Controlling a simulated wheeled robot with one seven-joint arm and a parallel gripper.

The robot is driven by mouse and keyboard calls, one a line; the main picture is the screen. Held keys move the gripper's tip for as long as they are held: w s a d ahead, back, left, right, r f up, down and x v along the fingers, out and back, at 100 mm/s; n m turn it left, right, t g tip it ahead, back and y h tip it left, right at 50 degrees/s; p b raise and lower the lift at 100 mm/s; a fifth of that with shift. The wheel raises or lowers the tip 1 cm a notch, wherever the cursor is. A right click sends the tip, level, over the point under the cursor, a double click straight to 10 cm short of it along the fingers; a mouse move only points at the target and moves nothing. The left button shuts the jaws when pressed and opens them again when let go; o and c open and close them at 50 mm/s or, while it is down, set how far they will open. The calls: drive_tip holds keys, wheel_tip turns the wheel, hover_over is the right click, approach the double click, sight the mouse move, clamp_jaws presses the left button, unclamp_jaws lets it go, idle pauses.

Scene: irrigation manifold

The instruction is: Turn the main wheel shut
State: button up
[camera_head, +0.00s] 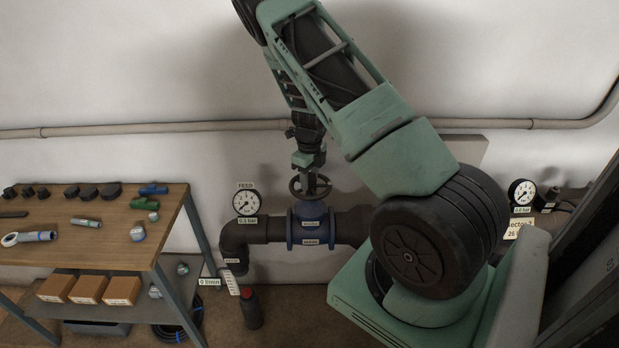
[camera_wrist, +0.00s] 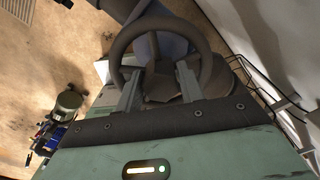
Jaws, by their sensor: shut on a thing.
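The main wheel (camera_head: 310,187) is a dark round handwheel on top of the blue valve body (camera_head: 311,226), set in a dark pipe run against the wall. My gripper (camera_head: 309,170) comes down on the wheel from above. In the wrist view the wheel (camera_wrist: 160,22) fills the upper middle as a dark ring with a spoke. The two grey fingers of my gripper (camera_wrist: 158,82) reach into the near part of the wheel, shut on it. The exact contact at the fingertips is partly hidden by the rim.
A gauge labelled FEED (camera_head: 246,203) stands left of the valve. A workbench (camera_head: 100,250) with fittings and tools is at left. A conduit (camera_head: 150,127) runs along the wall behind.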

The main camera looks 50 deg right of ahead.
drive_tip(key=o, duration=1)
wheel_tip(320, 180, up, 18)
drive_tip(key=b, duration=0.3)
drive_tip(key=shift+f, duration=0.25)
